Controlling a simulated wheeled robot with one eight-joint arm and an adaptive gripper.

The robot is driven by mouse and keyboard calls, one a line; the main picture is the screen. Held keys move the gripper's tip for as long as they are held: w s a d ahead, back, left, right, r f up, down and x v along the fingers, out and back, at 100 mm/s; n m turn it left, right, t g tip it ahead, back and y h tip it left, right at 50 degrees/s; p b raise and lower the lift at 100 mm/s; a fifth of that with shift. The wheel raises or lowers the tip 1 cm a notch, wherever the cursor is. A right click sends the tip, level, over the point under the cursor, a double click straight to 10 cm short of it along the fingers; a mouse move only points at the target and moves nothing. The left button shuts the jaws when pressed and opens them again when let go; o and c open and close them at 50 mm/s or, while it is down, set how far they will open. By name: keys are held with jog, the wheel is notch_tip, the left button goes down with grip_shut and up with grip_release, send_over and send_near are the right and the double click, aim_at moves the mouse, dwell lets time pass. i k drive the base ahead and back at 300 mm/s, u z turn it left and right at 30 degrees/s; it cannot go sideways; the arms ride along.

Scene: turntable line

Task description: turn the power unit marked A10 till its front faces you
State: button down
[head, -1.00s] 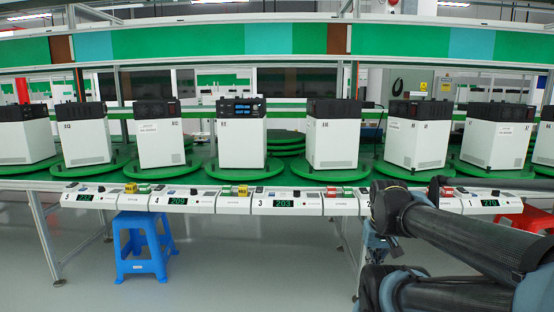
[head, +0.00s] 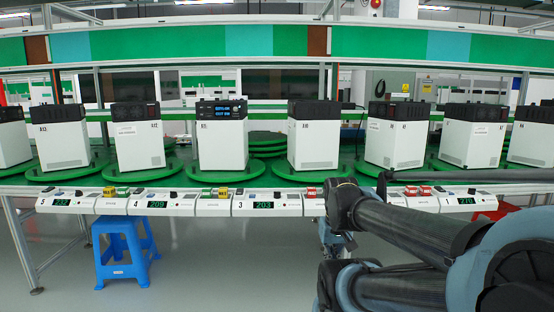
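White power units with black tops stand in a row on green turntables. The unit right of centre (head: 315,142) carries a small mark that looks like A10, hard to read; a plain white side faces me. Its round green turntable (head: 290,174) shows beneath it. The unit to its left (head: 222,148) shows a dark panel with lit blue displays. My arm (head: 410,228) reaches in from the right, in front of the counter and apart from the units. I cannot make out the fingers of my gripper.
Control boxes with green number displays line the counter's front edge; one reads 203 (head: 264,205). Small yellow, green and red blocks sit among them. A blue stool (head: 123,250) stands on the floor at left. A green shelf panel (head: 190,42) spans above. The floor at centre is clear.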

aim_at(282, 167)
jog(key=i, duration=0.85)
jog(key=z, duration=0.05)
